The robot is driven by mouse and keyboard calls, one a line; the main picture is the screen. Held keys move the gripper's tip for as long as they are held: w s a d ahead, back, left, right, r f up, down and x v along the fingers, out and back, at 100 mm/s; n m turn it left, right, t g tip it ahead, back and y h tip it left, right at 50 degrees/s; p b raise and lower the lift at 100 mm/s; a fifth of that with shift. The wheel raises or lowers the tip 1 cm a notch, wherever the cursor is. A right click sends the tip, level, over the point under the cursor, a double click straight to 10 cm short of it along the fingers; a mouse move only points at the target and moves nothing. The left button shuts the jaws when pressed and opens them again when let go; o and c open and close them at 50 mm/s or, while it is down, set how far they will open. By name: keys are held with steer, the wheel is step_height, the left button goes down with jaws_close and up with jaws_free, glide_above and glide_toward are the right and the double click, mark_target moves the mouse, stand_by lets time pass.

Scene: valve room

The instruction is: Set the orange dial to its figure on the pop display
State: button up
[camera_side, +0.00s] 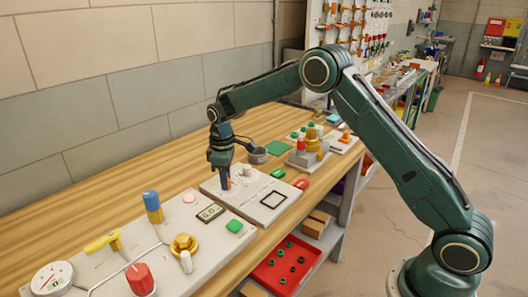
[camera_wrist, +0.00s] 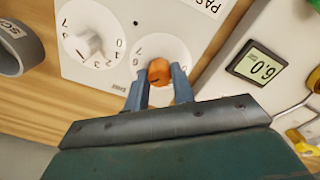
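The orange dial (camera_wrist: 159,71) sits on a round white scale on a light panel. Upside-down figures show at the scale's edge in the wrist view. My gripper (camera_side: 225,181) points down over this panel in the side view. In the wrist view my gripper (camera_wrist: 160,82) has one finger on each side of the orange knob, with no clear gap, so it looks shut on it. The fingers hide part of the scale, and I cannot read the pointer. A small display (camera_wrist: 257,67) on the neighbouring panel appears upside down and seems to read 0.9; it also shows in the side view (camera_side: 210,212).
A white dial (camera_wrist: 88,44) stands beside the orange one on the same panel. A grey cup (camera_side: 258,155) is behind the panel. The near-left panel holds a gauge (camera_side: 52,278), a red knob (camera_side: 140,279), a yellow lever (camera_side: 103,241) and a blue-topped post (camera_side: 152,206).

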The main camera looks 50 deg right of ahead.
steer(key=shift+m, duration=2.9)
steer(key=o, duration=1)
step_height(320, 180, up, 14)
steer(key=shift+a, duration=0.15)
